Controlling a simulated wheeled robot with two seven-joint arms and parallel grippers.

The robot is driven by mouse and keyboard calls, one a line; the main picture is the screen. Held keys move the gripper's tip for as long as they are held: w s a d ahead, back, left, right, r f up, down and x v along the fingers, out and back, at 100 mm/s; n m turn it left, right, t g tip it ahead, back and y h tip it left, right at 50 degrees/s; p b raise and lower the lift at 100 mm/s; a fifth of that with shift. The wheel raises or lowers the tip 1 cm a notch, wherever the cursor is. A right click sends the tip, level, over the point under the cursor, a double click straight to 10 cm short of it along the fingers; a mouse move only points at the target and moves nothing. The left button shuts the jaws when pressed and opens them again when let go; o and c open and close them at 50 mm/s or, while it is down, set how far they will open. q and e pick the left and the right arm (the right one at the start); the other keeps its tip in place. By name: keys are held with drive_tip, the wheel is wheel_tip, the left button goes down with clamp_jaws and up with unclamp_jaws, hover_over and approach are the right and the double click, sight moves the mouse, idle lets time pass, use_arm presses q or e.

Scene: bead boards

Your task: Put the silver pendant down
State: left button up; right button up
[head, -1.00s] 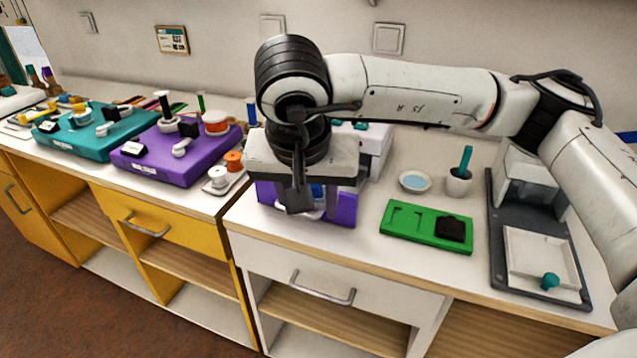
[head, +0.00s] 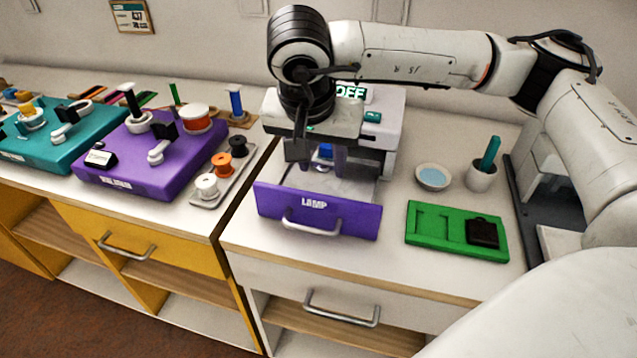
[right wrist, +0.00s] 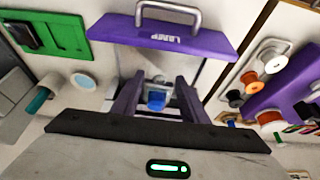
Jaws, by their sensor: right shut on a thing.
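My right gripper (head: 322,158) hangs over the pulled-out tray of the lamp drawer (head: 270,205), behind its purple front and close to the white machine. In the right wrist view its two fingers (right wrist: 157,105) are shut on a small silver and blue piece, which I take to be the silver pendant (right wrist: 157,98). The blue part also shows under the gripper in the head view (head: 325,151). The fingers and wrist hide much of the piece, and I cannot tell whether it touches the tray. My left gripper is not in view.
The white machine (head: 390,130) reads OFF. Right of it are a blue-filled dish (head: 432,177), a cup (head: 481,179) and a green board (head: 430,243) with a dark piece. Left, past a counter gap, are a spool tray (head: 232,180) and a purple board (head: 120,182).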

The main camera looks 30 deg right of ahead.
sight(321, 191)
drive_tip(key=shift+s+f, duration=0.1)
drive_tip(key=shift+f, duration=3.25)
drive_tip(key=shift+f, duration=0.1)
drive_tip(key=o, duration=1.1)
drive_tip(key=shift+c, duration=0.2)
drive_tip(key=v, duration=1.2)
